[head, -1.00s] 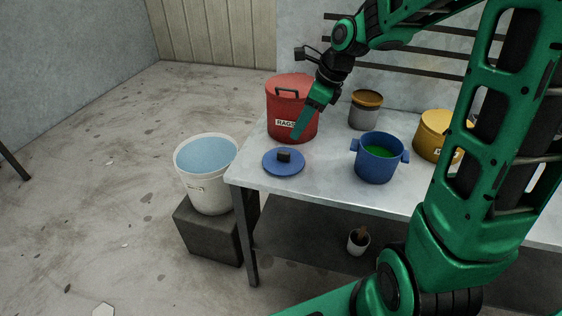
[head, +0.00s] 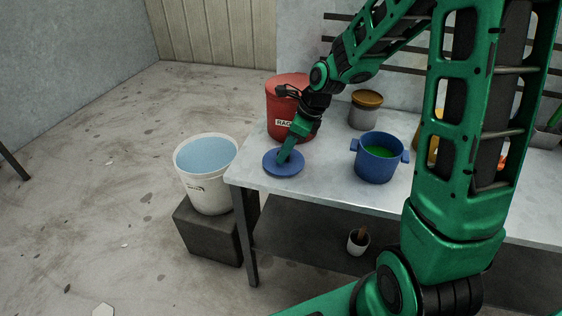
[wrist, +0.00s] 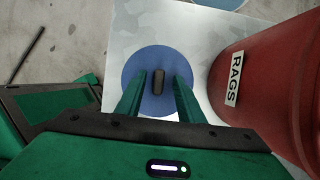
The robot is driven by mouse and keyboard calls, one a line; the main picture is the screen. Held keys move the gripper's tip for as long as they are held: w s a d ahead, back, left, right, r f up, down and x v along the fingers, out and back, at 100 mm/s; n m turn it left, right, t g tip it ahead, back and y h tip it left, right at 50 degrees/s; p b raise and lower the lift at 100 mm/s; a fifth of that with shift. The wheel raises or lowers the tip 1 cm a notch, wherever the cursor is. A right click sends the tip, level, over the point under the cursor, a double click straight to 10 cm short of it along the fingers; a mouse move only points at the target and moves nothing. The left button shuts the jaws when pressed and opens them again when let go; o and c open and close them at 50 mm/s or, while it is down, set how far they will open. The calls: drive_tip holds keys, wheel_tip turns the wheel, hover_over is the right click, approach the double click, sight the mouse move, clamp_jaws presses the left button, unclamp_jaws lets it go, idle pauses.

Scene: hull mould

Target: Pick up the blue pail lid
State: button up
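The blue pail lid (head: 284,167) lies flat near the left end of the workbench, a round disc with a dark knob. My gripper (head: 284,158) is right over it, pointing down, and hides the knob in the head view. In the wrist view the lid (wrist: 140,105) shows its dark knob (wrist: 158,80) between the tips of my gripper's (wrist: 158,82) two green fingers. The fingers are apart, with a gap on each side of the knob. I cannot tell exactly how far down they reach. The blue pail (head: 378,160) with green contents stands to the right.
The red RAGS bin (head: 286,92) stands close behind and beside my gripper. A grey pot with an orange lid (head: 366,110) is at the back. A white bucket of blue liquid (head: 205,175) stands left of the workbench (head: 315,178). The bench front is clear.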

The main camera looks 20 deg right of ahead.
drive_tip(key=shift+c, duration=0.6)
clamp_jaws()
drive_tip(key=shift+r, duration=0.1)
